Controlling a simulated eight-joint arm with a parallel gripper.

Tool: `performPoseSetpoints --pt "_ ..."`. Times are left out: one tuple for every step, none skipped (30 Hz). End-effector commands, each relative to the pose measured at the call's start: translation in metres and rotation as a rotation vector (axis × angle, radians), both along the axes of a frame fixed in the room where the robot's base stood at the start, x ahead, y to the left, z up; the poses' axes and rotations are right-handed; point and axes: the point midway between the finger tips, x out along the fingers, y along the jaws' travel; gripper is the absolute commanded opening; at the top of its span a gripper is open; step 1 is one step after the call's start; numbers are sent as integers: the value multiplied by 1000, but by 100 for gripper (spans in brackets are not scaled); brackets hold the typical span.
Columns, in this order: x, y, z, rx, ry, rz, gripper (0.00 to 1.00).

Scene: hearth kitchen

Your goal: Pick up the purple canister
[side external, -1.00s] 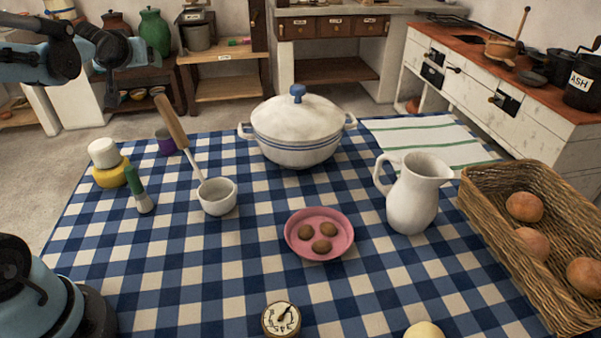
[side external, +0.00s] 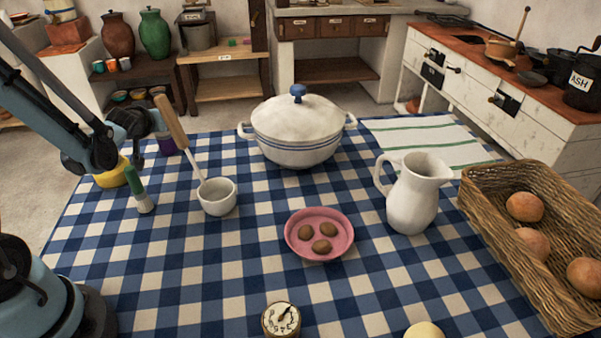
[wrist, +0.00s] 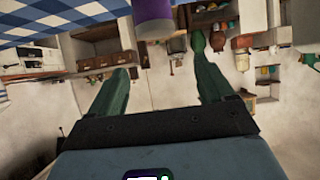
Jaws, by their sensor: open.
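The purple canister (side external: 167,145) stands at the far left of the checked tablecloth, just behind the wooden-handled ladle, and is partly hidden by my gripper. My gripper (side external: 158,122) is at the canister's left and slightly above it. In the wrist view, the purple canister (wrist: 152,18) shows at the top edge, cut off by the frame. There my gripper (wrist: 161,56) has its two green fingers spread wide with nothing between them. The canister lies beyond the fingertips, roughly in line with the gap.
A white ladle (side external: 217,197) with a wooden handle leans close to the canister's right. A lidded white pot (side external: 297,140) is further right. Bare cloth lies in front of the ladle.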

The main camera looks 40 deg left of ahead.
Motion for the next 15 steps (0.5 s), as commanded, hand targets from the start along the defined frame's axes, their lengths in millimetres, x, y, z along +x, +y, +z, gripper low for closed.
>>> performPoseSetpoints --pt "0 0 -6 0 0 0 81" --pt "0 0 -9 0 0 0 81" --pt "0 0 -14 0 0 0 81" --pt "0 0 -17 0 0 0 81" --pt "0 0 -19 0 0 0 81" --pt "0 0 -23 0 0 0 81" --pt "0 0 -25 0 0 0 81" --pt "0 0 -27 0 0 0 81" --pt "0 0 -29 0 0 0 81" --pt "0 0 -31 0 0 0 81" --pt "0 0 -32 0 0 0 81" --pt "0 0 -33 0 0 0 81" --pt "0 0 -33 0 0 0 81" --pt "0 0 -34 0 0 0 81" --pt "1 1 -35 0 0 0 81"
